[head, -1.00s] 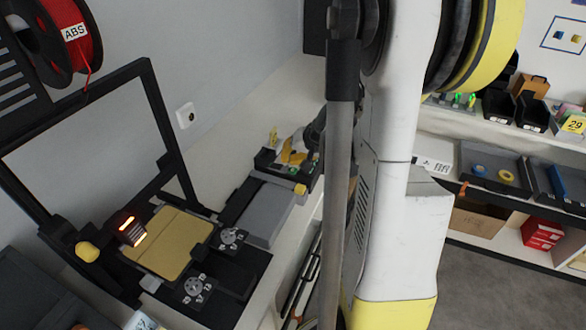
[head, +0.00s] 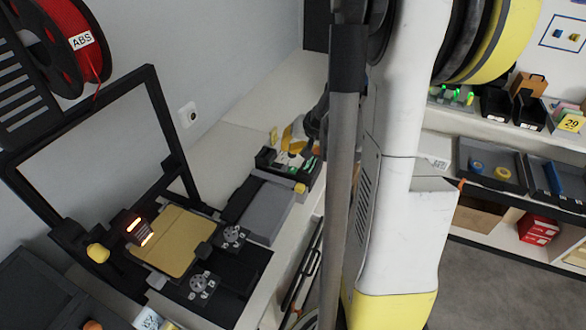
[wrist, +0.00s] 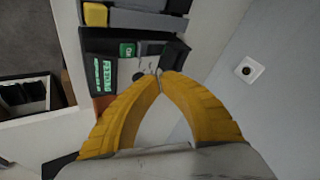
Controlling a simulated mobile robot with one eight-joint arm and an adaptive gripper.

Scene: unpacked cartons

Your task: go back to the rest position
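My gripper (wrist: 158,76) has two yellow ribbed fingers. In the wrist view their tips come together, and I see nothing held between them.
A 3D printer with a tan bed (head: 172,243) and a lit head stands at the left, under a red spool (head: 75,40). A wall socket (head: 188,114) is behind it. Grey floor (head: 490,290) is clear there.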

